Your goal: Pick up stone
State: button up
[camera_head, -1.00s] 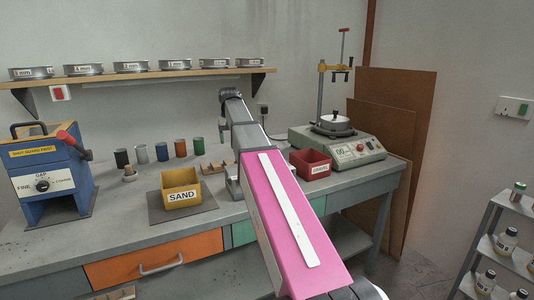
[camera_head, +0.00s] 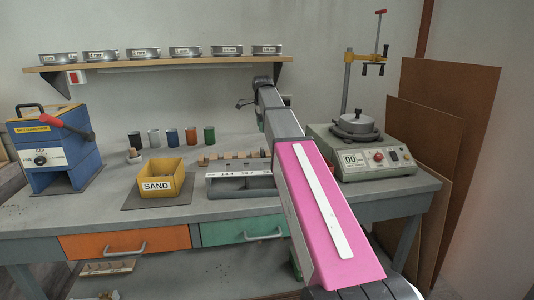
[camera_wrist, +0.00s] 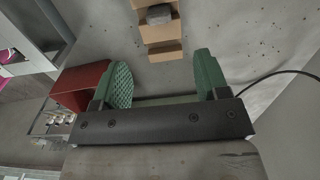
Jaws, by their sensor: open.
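My gripper (camera_wrist: 163,82) shows in the wrist view with its two green ribbed fingers wide apart and nothing between them. Beyond the fingers, near the top edge, a small grey stone (camera_wrist: 158,14) sits in a wooden stepped holder (camera_wrist: 164,52). The stone is apart from the fingers. In the head view a row of small wooden blocks (camera_head: 232,156) stands on the bench behind a grey rack with number labels; I cannot make out the stone there. My gripper is hidden behind my pink arm in the head view.
A red bin (camera_wrist: 80,84) lies close to the left finger in the wrist view. On the bench stand a yellow SAND bin (camera_head: 160,178), the labelled rack (camera_head: 240,183), several small cups (camera_head: 172,137), a blue machine (camera_head: 55,150) and a balance-like device (camera_head: 362,160). A shelf (camera_head: 160,66) holds several round sieves.

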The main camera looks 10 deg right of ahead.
aim_at(262, 148)
notch_tip(262, 148, down, 11)
jog(key=shift+a+r, duration=0.15)
jog(key=shift+r, duration=0.05)
jog(key=c, duration=1)
